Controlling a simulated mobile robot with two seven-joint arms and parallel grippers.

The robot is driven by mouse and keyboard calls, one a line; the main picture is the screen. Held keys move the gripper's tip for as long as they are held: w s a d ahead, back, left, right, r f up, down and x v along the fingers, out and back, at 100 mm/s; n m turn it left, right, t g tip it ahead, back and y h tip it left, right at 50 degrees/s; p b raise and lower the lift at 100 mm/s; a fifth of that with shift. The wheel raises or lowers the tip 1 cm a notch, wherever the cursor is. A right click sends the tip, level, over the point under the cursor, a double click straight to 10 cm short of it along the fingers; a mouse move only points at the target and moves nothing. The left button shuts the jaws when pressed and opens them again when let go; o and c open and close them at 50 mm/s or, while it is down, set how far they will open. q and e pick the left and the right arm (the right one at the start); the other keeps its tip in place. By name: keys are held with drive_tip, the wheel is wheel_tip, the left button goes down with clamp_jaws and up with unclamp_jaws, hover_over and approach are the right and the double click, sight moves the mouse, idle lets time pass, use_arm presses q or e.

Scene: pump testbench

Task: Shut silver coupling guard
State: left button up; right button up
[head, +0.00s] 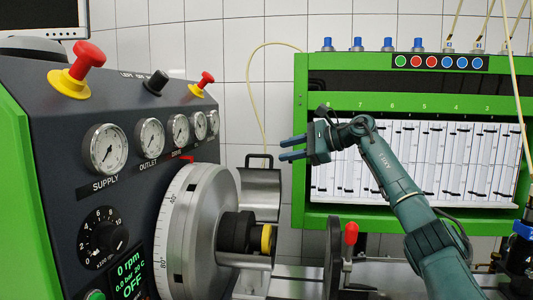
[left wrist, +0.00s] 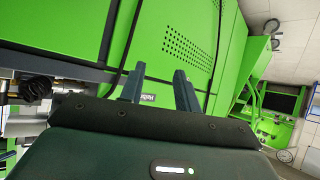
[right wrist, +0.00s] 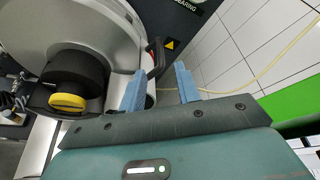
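The silver coupling guard (head: 260,194) is a curved metal cover with a black handle (head: 258,158) at its top. In the head view it stands behind the shaft, and the black coupling (head: 237,232) with its yellow ring (head: 266,239) is uncovered. My right gripper (head: 284,149) is open and empty, to the right of the handle in the picture and apart from it. The handle also shows in the right wrist view (right wrist: 156,56), beyond my right gripper's left finger (right wrist: 161,84). My left gripper (left wrist: 158,84) is open and empty, facing green panels away from the guard.
A big silver disc (head: 192,230) with a scale sits left of the coupling on the gauge console (head: 62,120). A red-knobbed lever (head: 351,234) stands at the lower right. A green-framed rack (head: 300,100) is behind my right arm. A thin hose (head: 250,75) hangs behind the guard.

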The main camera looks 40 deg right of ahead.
sight(268, 155)
drive_tip(key=p+x, duration=0.1)
drive_tip(key=x, duration=0.6)
drive_tip(key=shift+c, duration=0.4)
clamp_jaws()
